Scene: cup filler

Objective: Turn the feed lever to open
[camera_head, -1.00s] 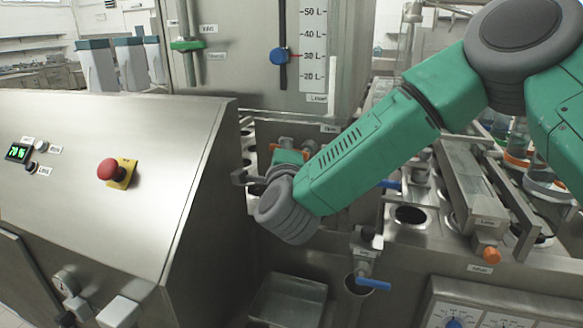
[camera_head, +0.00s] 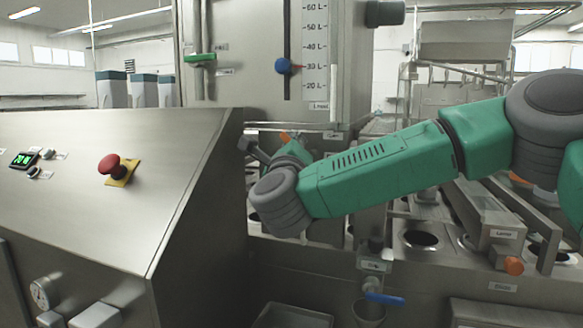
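My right arm comes in from the right, and its wrist covers most of my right gripper (camera_head: 258,150). Only a dark grey finger part shows, beside the edge of the sloped console. A small orange piece (camera_head: 285,137), perhaps part of a lever, shows just above the gripper, under the tank. Whether they touch cannot be told. A green handle (camera_head: 200,58) sits across a vertical slot on the tank front. I cannot read which part is labelled as the feed lever. A blue-handled valve (camera_head: 384,299) is at the lower right. My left gripper is not in view.
The sloped steel console (camera_head: 100,200) with a red stop button (camera_head: 112,165) fills the left, close to my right gripper. The tank (camera_head: 245,50) has a blue level knob (camera_head: 283,66). Steel rails with an orange knob (camera_head: 514,266) stand at right.

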